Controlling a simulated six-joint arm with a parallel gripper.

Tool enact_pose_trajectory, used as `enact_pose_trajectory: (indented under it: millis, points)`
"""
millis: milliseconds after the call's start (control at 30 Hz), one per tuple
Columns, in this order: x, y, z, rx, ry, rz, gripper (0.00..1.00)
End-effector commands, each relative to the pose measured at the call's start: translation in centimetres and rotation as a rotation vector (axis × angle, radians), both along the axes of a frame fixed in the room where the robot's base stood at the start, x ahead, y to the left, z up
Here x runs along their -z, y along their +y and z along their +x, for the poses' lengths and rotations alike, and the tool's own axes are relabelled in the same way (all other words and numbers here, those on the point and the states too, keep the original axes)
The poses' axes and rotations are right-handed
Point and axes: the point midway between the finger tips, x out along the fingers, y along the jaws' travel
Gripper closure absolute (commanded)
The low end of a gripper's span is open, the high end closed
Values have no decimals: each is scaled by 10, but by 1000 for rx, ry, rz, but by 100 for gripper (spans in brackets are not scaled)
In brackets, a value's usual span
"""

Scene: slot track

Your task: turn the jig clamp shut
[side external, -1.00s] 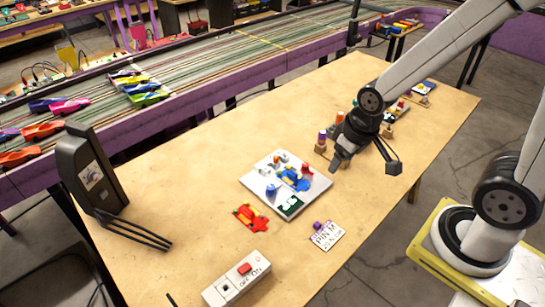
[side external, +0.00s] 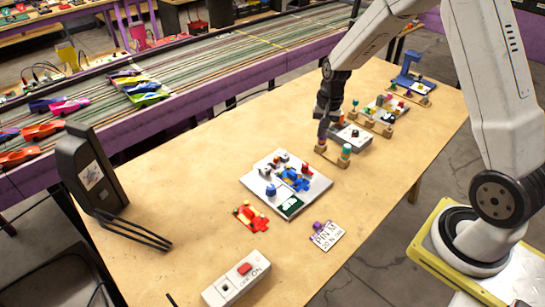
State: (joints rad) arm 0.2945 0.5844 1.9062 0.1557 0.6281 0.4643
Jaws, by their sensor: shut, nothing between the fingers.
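The jig (side external: 258,185) is a light square plate on the wooden table, carrying a blue piece (side external: 293,179), a red piece (side external: 306,169), small grey parts, a blue knob (side external: 270,190) and a dark green patch. Which of these parts is the clamp, and whether it is turned, I cannot tell at this size. My gripper (side external: 323,138) points down behind and to the right of the jig, over a small wooden stand (side external: 332,156) with coloured pegs. It is shut and apart from the jig. Its fingertips are small and dark here.
A red car body (side external: 251,216), a PIN M card (side external: 326,235) and a switch box (side external: 237,279) lie at the front. A dark upright device (side external: 92,170) stands at left. More fixtures (side external: 387,108) line the back right. The table's left middle is clear.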

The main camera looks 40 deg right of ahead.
Motion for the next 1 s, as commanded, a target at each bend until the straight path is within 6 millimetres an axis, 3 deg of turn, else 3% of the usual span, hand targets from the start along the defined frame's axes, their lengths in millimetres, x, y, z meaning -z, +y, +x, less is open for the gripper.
enact_pose_trajectory:
  millis: [200,500,700,1000]
  points:
    - [34,-43,23,247,60,62,100]
    - [80,-97,38,552,132,143,100]
    - [97,-114,40,656,159,173,100]
    - [100,-117,40,675,164,178,100]
